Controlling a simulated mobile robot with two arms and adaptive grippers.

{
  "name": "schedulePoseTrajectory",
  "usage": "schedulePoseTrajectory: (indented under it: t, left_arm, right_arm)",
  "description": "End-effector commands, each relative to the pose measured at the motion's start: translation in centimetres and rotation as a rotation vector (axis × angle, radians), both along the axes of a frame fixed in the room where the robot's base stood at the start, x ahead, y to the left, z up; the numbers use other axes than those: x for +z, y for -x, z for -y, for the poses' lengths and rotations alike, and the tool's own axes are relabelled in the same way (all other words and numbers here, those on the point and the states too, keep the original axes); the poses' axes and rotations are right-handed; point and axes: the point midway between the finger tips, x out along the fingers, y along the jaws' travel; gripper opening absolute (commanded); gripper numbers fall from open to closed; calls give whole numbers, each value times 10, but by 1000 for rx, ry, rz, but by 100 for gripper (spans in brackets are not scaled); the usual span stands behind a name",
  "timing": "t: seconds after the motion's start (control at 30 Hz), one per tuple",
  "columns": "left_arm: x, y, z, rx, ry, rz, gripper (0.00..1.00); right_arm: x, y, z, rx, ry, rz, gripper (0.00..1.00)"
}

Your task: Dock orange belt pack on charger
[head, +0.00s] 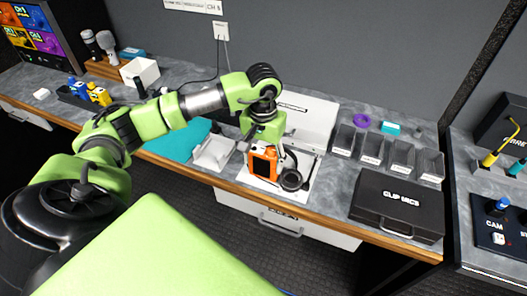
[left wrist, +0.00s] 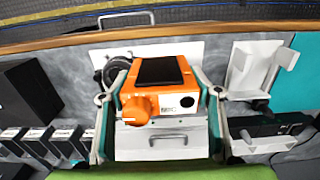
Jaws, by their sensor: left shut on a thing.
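The orange belt pack (head: 263,161), with a dark face and an orange knob, is between the fingers of my left gripper (head: 268,147). In the left wrist view the belt pack (left wrist: 160,90) has a finger against each side. It is over a white pad (head: 250,181) at the counter's front edge; I cannot tell if it touches. A black charger-like base (head: 70,97) at the far left bears a blue pack (head: 77,87) and a yellow pack (head: 98,95). My right gripper is not in view.
A black headset (head: 291,180) lies right beside the belt pack. A white cradle (head: 213,152) stands to its left by a teal mat (head: 178,143). Behind is an open white case (head: 305,118). Clear bins (head: 372,150) and a black case (head: 398,203) are to the right.

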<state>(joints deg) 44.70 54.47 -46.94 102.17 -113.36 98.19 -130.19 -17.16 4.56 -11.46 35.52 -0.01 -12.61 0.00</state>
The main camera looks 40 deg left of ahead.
Motion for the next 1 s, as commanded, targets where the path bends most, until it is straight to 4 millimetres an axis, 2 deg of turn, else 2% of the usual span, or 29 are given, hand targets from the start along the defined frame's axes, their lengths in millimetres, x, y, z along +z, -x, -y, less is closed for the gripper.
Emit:
schedulePoseTrajectory:
  t: [0.1, 0.3, 0.77, 0.8, 0.83, 0.87, 1.0]
  left_arm:
    - [-8, -5, -4, 2, 0, -2, 27]
    - [-31, -4, -3, 0, 1, -3, 27]
    - [-42, -5, -3, 0, 0, 1, 27]
    - [-41, -5, -3, 0, 0, 0, 63]
    - [-41, -5, -3, 0, 0, 0, 71]
    - [-41, -5, -3, 0, 0, 0, 75]
    - [-41, -5, -3, 0, 0, 0, 75]
  right_arm:
    - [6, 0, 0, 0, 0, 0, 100]
    - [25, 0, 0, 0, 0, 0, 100]
    - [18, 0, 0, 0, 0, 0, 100]
    - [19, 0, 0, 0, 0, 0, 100]
    - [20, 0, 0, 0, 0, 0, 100]
    - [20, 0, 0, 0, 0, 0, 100]
    - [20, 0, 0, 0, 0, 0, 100]
